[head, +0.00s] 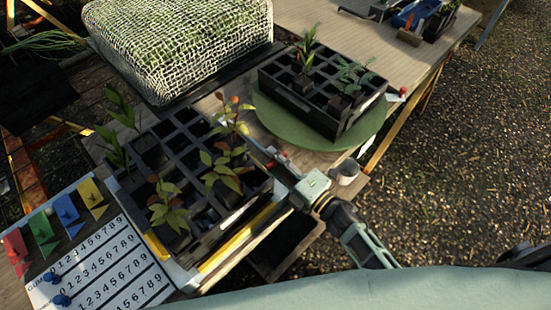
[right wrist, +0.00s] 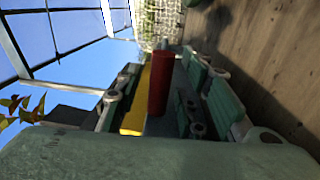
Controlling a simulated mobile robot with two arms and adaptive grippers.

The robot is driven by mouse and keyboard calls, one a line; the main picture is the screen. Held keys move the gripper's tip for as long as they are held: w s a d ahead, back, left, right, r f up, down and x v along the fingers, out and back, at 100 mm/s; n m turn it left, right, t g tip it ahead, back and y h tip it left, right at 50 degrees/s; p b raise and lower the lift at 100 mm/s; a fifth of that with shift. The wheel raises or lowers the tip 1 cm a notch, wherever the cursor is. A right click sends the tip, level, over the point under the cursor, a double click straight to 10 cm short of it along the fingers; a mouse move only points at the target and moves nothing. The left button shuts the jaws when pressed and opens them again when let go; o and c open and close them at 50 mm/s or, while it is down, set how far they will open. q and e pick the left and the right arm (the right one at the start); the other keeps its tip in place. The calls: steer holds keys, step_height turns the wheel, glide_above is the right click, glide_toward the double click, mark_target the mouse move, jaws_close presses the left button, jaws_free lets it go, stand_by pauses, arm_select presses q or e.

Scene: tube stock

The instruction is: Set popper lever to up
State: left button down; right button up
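The popper (head: 222,262) is the white frame with a yellow bar at the near edge of the bench, under a black cell tray (head: 180,142). Its lever has a red grip (right wrist: 158,85), which stands between the fingers of my right gripper (right wrist: 160,98) in the right wrist view. The fingers are open, with a visible gap to the grip's left. In the head view my right gripper (head: 272,160) reaches in from the lower right beside the tray's right side, and only a speck of red shows there. My left gripper is not in view.
A green turntable (head: 262,118) with a second plant tray (head: 345,127) stands behind. A white cup (head: 346,172) is right of my gripper. A number board (head: 108,270) with coloured flags lies at left. A netted block (head: 180,40) stands at the back.

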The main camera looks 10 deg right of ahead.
steer(key=shift+c, duration=0.2)
jaws_close()
stand_by(0.4)
